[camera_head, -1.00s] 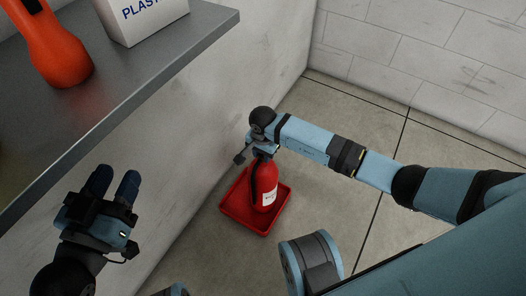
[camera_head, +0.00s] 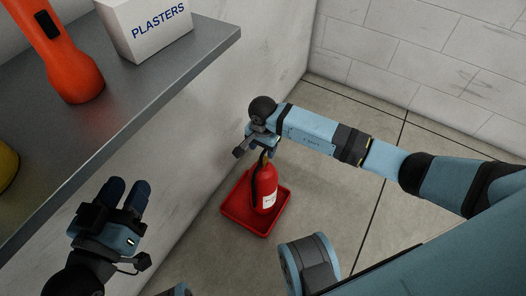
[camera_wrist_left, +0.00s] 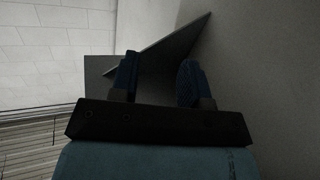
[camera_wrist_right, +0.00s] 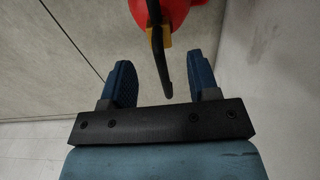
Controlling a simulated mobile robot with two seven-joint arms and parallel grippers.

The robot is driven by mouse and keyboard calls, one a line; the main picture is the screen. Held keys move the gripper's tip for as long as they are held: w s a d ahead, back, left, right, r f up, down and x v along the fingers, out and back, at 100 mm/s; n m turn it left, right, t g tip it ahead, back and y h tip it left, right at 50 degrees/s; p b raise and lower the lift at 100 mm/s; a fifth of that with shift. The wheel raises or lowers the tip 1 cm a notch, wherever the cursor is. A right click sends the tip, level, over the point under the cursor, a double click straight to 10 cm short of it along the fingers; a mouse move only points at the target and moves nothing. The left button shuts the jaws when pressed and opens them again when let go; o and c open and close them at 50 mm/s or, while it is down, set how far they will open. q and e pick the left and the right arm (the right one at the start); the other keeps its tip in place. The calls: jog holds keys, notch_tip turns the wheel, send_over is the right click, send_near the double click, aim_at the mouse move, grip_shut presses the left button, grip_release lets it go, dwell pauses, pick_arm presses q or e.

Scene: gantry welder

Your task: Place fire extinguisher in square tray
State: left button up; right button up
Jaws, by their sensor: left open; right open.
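The red fire extinguisher (camera_head: 265,188) stands upright inside the red square tray (camera_head: 240,222) on the floor beside the wall. My right gripper (camera_head: 262,150) is just above the extinguisher's top; its fingers are largely hidden by the wrist in the head view. In the right wrist view my right gripper (camera_wrist_right: 162,85) is open and empty, with the extinguisher (camera_wrist_right: 178,12) and its black hose beyond the fingertips. My left gripper (camera_head: 127,190) is open and empty, below the shelf's front edge. It also shows open in the left wrist view (camera_wrist_left: 158,70).
A grey shelf (camera_head: 150,95) on the left holds an orange torch (camera_head: 68,60), a white PLASTERS box (camera_head: 150,28) and a partly visible yellow thing (camera_head: 6,160). Pale walls stand behind and to the right. The tiled floor (camera_head: 340,200) right of the tray is clear.

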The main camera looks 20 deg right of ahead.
notch_tip(320, 180, up, 6)
jog(key=shift+r+p, duration=0.1)
jog(key=shift+p, duration=0.7)
